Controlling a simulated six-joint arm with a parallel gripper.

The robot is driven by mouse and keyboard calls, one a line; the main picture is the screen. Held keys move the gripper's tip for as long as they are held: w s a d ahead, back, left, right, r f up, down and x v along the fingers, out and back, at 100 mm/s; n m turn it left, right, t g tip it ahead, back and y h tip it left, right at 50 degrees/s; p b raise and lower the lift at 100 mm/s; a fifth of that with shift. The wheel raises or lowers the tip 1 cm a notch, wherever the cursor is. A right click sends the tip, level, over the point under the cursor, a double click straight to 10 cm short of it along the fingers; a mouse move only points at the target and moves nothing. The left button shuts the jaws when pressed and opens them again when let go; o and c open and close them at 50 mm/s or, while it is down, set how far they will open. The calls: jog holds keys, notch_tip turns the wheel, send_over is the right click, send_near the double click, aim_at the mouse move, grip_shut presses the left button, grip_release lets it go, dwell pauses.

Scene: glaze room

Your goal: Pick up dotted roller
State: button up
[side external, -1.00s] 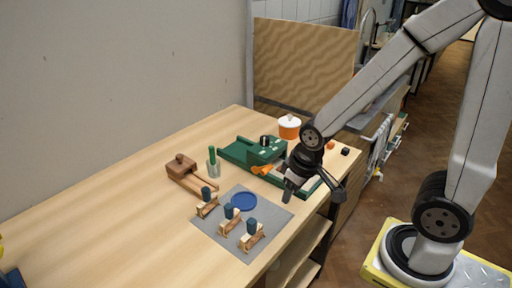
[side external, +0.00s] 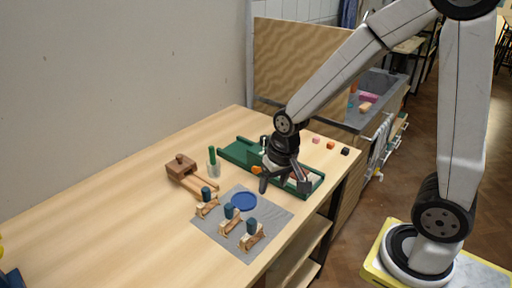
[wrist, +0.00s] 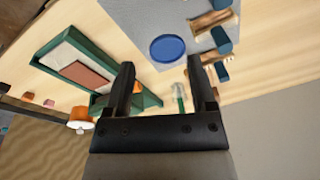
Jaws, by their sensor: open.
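Three small rollers with dark blue parts rest on wooden stands along the grey mat (side external: 222,243): a far one (side external: 206,196), a middle one (side external: 230,213) and a near one (side external: 251,231). I cannot tell which is dotted; no dots are readable. They also show at the upper right in the wrist view, one of them (wrist: 222,37) clearly blue. My gripper (side external: 284,186) is open and empty above the near end of the green tray, to the right of the rollers and touching none. In the wrist view the space between its fingers (wrist: 161,78) holds nothing.
A blue disc (side external: 243,201) lies on the mat. The green tray (side external: 236,152) is behind and beneath my gripper. Small blocks (side external: 345,151) sit at the right edge. The table's left is largely clear.

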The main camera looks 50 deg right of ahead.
aim_at(207, 188)
jog(key=w+a+m+y, duration=0.1)
jog(key=w+m, duration=0.3)
jog(key=w, duration=0.1)
jog(key=w+a+f+m+g+y, duration=0.1)
jog(key=w+a+m, duration=0.1)
jog(key=w+m, duration=0.2)
jog(key=w+a+f+m+g+y, duration=0.1)
jog(key=w+m, duration=0.3)
jog(key=w, duration=0.3)
jog(key=shift+w+a+f+m+y, duration=0.25)
jog(key=shift+w+a+m+y, duration=0.05)
jog(key=shift+w+m, duration=0.1)
jog(key=shift+w+a+m, duration=0.15)
jog(key=shift+w+m, duration=0.2)
jog(key=shift+m, duration=0.05)
jog(key=shift+x, duration=1.35)
jog(key=shift+s+x, duration=0.15)
jog(key=shift+x, duration=1.15)
jog(key=shift+s+x, duration=0.1)
jog(key=shift+x, duration=1.2)
grip_shut()
